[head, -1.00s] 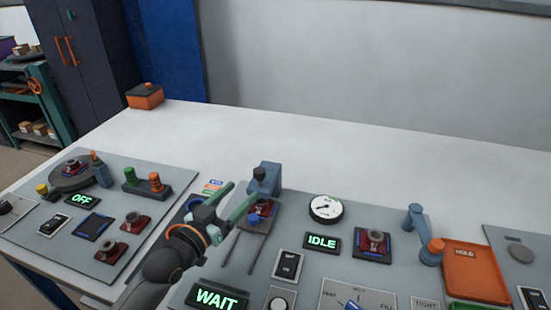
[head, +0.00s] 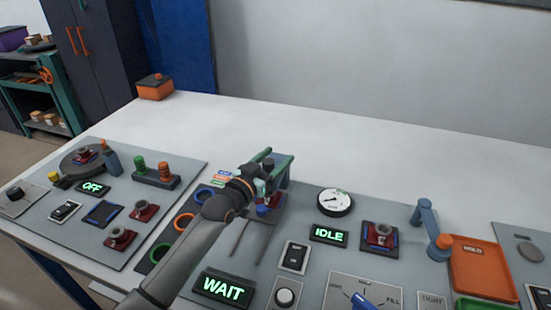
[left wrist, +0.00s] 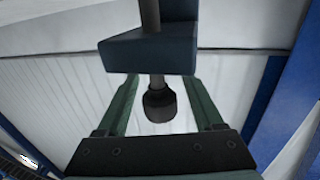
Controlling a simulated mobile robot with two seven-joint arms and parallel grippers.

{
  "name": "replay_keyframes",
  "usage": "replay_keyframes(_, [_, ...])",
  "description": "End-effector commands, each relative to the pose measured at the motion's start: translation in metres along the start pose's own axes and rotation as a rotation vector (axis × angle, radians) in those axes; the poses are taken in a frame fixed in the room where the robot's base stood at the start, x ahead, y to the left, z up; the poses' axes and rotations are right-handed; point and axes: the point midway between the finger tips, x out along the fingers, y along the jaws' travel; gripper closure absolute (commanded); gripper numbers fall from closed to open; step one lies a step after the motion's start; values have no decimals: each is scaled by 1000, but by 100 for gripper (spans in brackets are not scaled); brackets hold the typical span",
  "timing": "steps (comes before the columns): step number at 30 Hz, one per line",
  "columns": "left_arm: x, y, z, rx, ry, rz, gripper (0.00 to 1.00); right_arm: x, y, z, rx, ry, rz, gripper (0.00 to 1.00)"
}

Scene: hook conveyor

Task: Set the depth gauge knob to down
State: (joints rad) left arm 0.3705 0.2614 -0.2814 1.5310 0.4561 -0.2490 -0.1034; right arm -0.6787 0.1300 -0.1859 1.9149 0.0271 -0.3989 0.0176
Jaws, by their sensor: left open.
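The depth gauge (head: 283,171) is a blue block stand behind the middle panel, mostly hidden by my left gripper in the head view. In the left wrist view its blue block (left wrist: 148,52) carries a vertical rod with a dark round knob (left wrist: 160,103) at its end. My left gripper (head: 279,154) is open at the gauge. In the left wrist view its two green fingers stand on either side of the knob, with a visible gap on both sides. My right gripper is not in view.
A red-and-blue part (head: 265,205) sits below the gauge. To the right are a round dial (head: 335,202), an IDLE sign (head: 329,234), a blue crank post (head: 430,225) and an orange tray (head: 482,270).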

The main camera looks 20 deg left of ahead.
Motion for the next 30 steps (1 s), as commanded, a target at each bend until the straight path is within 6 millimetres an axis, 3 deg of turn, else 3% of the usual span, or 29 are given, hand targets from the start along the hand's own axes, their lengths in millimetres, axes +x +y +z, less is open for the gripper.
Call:
replay_keyframes(8, [1, 0, 0, 0, 0, 0, 31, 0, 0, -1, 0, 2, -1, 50])
replay_keyframes(26, [1, 0, 0, 0, 0, 0, 99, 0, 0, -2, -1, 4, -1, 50])
replay_keyframes(30, [1, 0, 0, 0, 0, 0, 100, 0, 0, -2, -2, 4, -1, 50])
